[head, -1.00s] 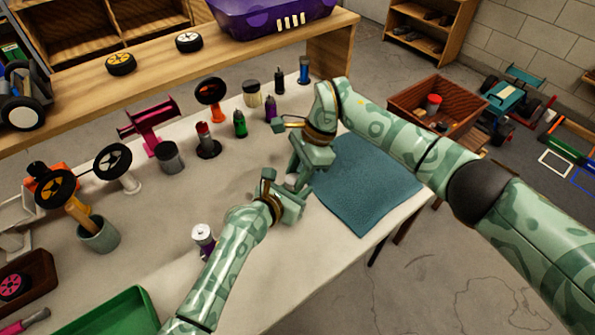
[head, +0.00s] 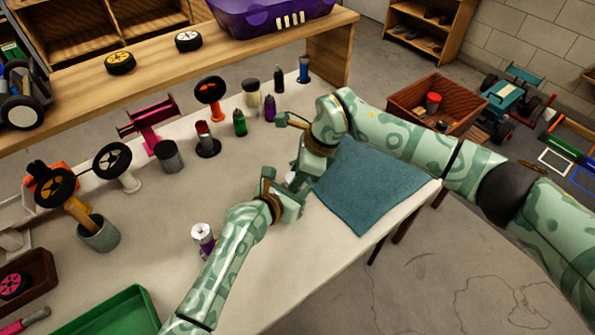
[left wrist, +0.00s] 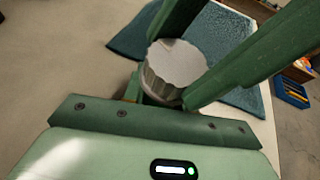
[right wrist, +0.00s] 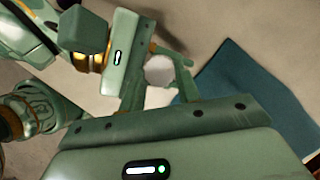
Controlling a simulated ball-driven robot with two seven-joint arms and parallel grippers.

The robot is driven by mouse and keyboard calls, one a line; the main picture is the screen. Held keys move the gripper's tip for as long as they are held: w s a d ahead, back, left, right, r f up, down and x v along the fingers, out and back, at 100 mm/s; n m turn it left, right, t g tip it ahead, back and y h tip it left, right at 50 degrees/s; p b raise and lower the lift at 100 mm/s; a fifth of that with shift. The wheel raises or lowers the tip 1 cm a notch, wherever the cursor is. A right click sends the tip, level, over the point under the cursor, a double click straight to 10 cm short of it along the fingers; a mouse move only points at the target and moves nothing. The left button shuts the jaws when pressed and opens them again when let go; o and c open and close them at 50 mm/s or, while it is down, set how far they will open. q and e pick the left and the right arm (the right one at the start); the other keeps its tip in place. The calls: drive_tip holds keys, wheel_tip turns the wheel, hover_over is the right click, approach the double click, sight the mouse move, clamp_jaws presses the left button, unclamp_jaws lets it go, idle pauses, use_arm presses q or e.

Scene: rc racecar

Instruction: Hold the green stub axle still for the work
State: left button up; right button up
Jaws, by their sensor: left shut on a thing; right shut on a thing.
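My left gripper (head: 289,193) and right gripper (head: 301,181) meet above the white table, at the left edge of the blue mat. A pale round piece with ribbed sides sits between the green fingers in the left wrist view (left wrist: 178,65). A pale round face also shows between the fingers in the right wrist view (right wrist: 160,71). Both grippers are shut at this piece. I cannot make out a separate green stub axle; the green fingers crowd and hide what is below. In the head view the grippers cover nearly all of the held work.
The blue mat (head: 365,185) lies right of the grippers, near the table edge. A purple-and-white can (head: 203,239) stands close to my left forearm. Bottles, a grey cup (head: 168,156) and wheel stands fill the back and left. A green tray (head: 110,318) is at front left.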

drive_tip(key=shift+d+m, duration=0.1)
drive_tip(key=shift+m, duration=0.2)
drive_tip(key=o, duration=1)
drive_tip(key=n, duration=0.2)
drive_tip(key=n+g, duration=0.1)
drive_tip(key=n, duration=0.1)
drive_tip(key=n+g, duration=0.1)
drive_tip(key=n, duration=0.1)
drive_tip(key=shift+w, duration=0.25)
drive_tip(key=v, duration=1.2)
drive_tip(key=shift+w, duration=0.15)
